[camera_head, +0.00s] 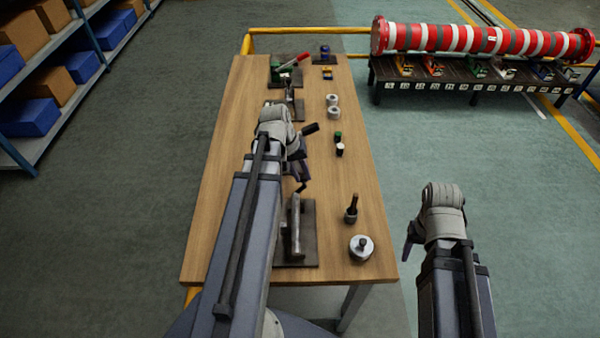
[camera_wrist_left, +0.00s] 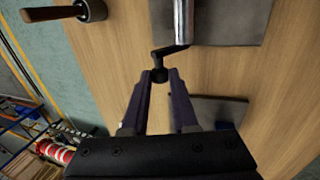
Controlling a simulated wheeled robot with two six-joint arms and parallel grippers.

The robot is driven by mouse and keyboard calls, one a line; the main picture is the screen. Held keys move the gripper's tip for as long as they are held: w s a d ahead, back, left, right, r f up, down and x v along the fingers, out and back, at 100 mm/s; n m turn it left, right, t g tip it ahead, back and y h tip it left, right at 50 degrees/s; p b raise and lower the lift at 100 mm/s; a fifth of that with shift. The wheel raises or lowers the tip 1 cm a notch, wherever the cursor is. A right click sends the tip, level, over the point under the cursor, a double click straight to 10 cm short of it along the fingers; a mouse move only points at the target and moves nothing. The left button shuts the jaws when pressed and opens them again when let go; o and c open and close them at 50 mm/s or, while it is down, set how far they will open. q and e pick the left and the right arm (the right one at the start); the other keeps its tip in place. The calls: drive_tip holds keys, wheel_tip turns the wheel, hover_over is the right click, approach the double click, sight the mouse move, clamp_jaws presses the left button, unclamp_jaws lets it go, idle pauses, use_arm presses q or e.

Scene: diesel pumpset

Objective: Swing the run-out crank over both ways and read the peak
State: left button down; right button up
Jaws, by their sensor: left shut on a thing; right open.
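The run-out crank (camera_wrist_left: 172,48) is a thin dark cranked arm with a small black knob. It comes off the end of a bright metal shaft, which also shows in the head view (camera_head: 296,226) over a dark plate (camera_head: 309,238). My left gripper (camera_wrist_left: 162,75) is shut on the crank's knob, its two fingers on either side of it. In the head view my left gripper (camera_head: 301,180) is above the table at the shaft's far end and largely covers the crank. My right gripper (camera_head: 408,241) is open and empty, off the table's right side. I cannot make out a gauge reading.
On the wooden table (camera_head: 225,185), a round metal piece (camera_head: 361,246) and a wooden-handled tool (camera_head: 352,208) stand right of the shaft. Small bottles (camera_head: 339,145), metal rings (camera_head: 333,106) and a red-handled device (camera_head: 291,65) lie farther back. Shelving stands at left.

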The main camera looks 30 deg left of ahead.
use_arm(q)
drive_tip(key=shift+w+d+f+g+y, duration=0.2)
drive_tip(key=shift+d+g+y, duration=0.15)
drive_tip(key=shift+y, duration=0.25)
drive_tip(key=shift+w+d+f+g+y, duration=0.1)
drive_tip(key=shift+w+d+g+y, duration=0.2)
drive_tip(key=shift+y, duration=0.3)
drive_tip(key=shift+w+d+f+g+y+b, duration=0.15)
drive_tip(key=shift+d+f+g+y+b, duration=0.15)
drive_tip(key=shift+f+g+y, duration=0.25)
drive_tip(key=y+b, duration=0.1)
drive_tip(key=d+f+g+y+b, duration=0.1)
drive_tip(key=shift+w+y+b, duration=0.3)
drive_tip(key=shift+y, duration=0.05)
drive_tip(key=shift+d+f+g+y+b, duration=0.15)
drive_tip(key=shift+f+g+y+b, duration=0.15)
drive_tip(key=shift+g+y+b, duration=0.7)
drive_tip(key=c, duration=0.7)
unclamp_jaws()
drive_tip(key=shift+r, duration=0.15)
